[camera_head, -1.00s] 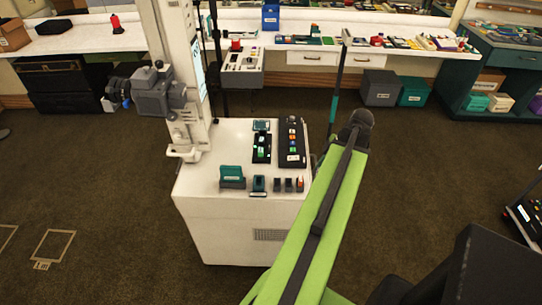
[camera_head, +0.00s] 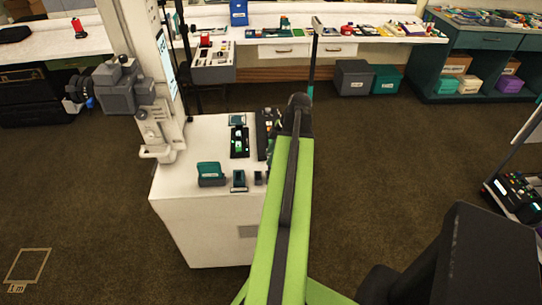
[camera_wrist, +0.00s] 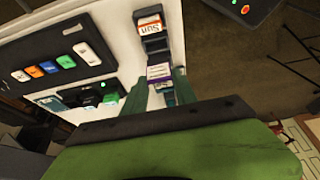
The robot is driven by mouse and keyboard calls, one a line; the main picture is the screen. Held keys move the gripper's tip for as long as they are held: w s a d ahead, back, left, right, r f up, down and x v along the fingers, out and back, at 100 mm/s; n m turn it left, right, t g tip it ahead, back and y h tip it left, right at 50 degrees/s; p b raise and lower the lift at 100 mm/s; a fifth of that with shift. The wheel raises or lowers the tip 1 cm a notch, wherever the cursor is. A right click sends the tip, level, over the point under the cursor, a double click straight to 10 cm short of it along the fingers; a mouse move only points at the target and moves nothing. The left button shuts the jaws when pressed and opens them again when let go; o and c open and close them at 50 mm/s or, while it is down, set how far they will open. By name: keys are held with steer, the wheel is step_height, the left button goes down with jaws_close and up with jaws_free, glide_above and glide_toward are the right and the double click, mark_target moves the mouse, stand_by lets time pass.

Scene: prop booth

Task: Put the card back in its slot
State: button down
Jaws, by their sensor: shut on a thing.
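My gripper (camera_wrist: 160,78) has two teal fingers and is shut on a small card (camera_wrist: 159,72), white with a purple band, in the wrist view. The card is just below a row of dark slot holders (camera_wrist: 155,45) on the white cabinet. Whether it touches a slot, I cannot tell. An orange and white card marked "Sun" (camera_wrist: 150,25) stands in the holder at the top of the row. In the head view my arm hides the gripper, the card and the right part of the row; one small slot (camera_head: 258,178) still shows.
The white cabinet (camera_head: 200,228) also bears a teal box (camera_head: 211,173), a teal-edged holder (camera_head: 239,181) and dark button panels (camera_head: 239,142). A grey camera-like device (camera_head: 118,90) hangs on the column at left.

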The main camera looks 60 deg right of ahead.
steer(key=shift+f+b, duration=1.7)
steer(key=shift+f, duration=0.15)
steer(key=shift+f+b, duration=0.5)
steer(key=shift+f+b, duration=0.6)
steer(key=shift+f, duration=0.15)
steer(key=shift+f+b, duration=0.5)
steer(key=shift+b, duration=0.15)
steer(key=c, duration=0.9)
jaws_free()
